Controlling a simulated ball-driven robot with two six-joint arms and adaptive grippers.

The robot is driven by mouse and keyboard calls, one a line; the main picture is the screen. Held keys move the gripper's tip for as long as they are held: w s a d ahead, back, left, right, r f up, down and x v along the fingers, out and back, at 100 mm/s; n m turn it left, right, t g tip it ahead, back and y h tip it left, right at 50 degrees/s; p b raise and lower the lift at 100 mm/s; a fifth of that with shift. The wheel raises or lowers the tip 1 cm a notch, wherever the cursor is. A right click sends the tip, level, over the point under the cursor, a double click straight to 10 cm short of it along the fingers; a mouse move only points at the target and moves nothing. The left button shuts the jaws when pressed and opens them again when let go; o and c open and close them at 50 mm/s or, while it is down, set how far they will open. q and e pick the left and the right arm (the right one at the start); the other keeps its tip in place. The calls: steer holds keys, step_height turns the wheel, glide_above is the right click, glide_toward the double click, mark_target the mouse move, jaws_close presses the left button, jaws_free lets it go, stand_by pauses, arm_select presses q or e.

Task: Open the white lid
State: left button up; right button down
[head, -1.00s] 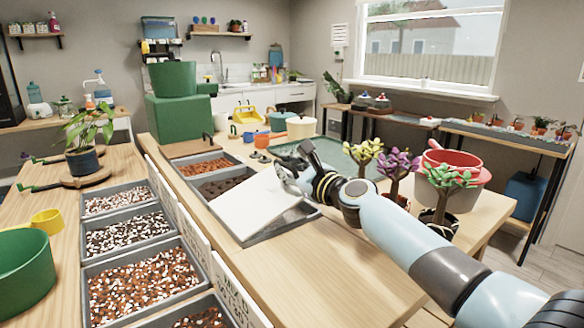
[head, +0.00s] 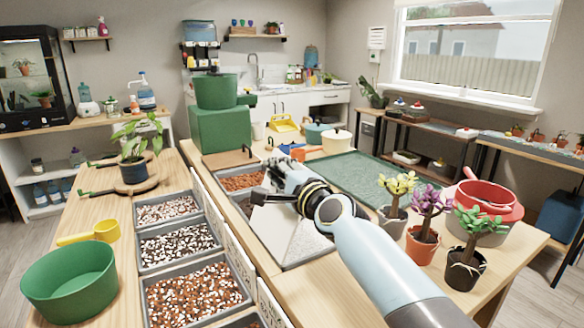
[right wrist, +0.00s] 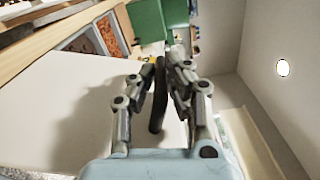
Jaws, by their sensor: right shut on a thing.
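The white lid (head: 268,232) sits over a grey bin at the middle of the table, partly behind my right gripper (head: 275,178). It looks tilted, and pale granular fill (head: 306,242) shows beside it. In the right wrist view the lid (right wrist: 60,115) is a large white panel on the left. There my right gripper (right wrist: 168,72) is shut on a dark bar-like handle (right wrist: 157,98). The join between handle and lid is not clear. My left gripper is not in view.
Potted plants with yellow, purple and green tops (head: 424,230) stand right of my right arm. A green mat (head: 355,172) lies behind it. Open bins of soil mix (head: 195,290) line the left.

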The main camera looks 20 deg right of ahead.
steer(key=shift+s+a+r+n, duration=0.15)
steer(key=shift+a+n, duration=0.25)
steer(key=shift+a, duration=0.3)
steer(key=shift+a+r+n, duration=0.1)
steer(key=shift+a+n, duration=0.3)
steer(key=shift+a, duration=0.3)
steer(key=c, duration=1.4)
jaws_free()
steer(key=shift+o, duration=0.2)
steer(key=shift+s+f, duration=0.1)
steer(key=shift+s, duration=0.05)
steer(key=s+d, duration=0.1)
steer(key=s, duration=1)
steer(key=shift+s+d, duration=0.3)
steer(key=shift+s, duration=0.05)
